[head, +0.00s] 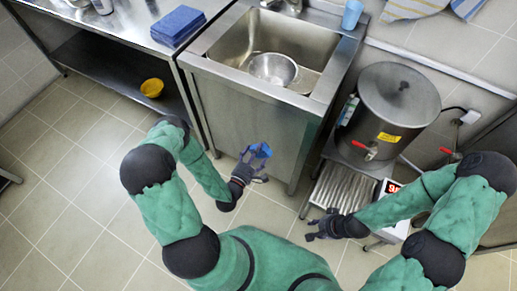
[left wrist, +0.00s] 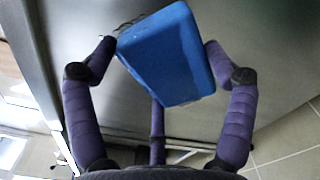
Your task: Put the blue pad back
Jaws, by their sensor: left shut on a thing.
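The blue pad (head: 260,150) is in my left gripper (head: 251,168), in front of the steel sink cabinet and below the sink's front edge. In the left wrist view the blue pad (left wrist: 172,60) is a thick tilted block between the fingers of my left gripper (left wrist: 162,72), which is shut on it. A stack of blue pads or cloths (head: 178,25) lies on the steel counter to the left of the sink. My right gripper (head: 314,228) is empty, with its fingers spread, near the slatted stand under the boiler.
The sink (head: 225,45) holds a metal bowl (head: 273,68). A steel boiler (head: 392,95) with red taps stands right, near a red digital display (head: 391,187). A yellow bowl (head: 152,87) sits low under the left counter. A blue cup (head: 351,14) stands behind the sink.

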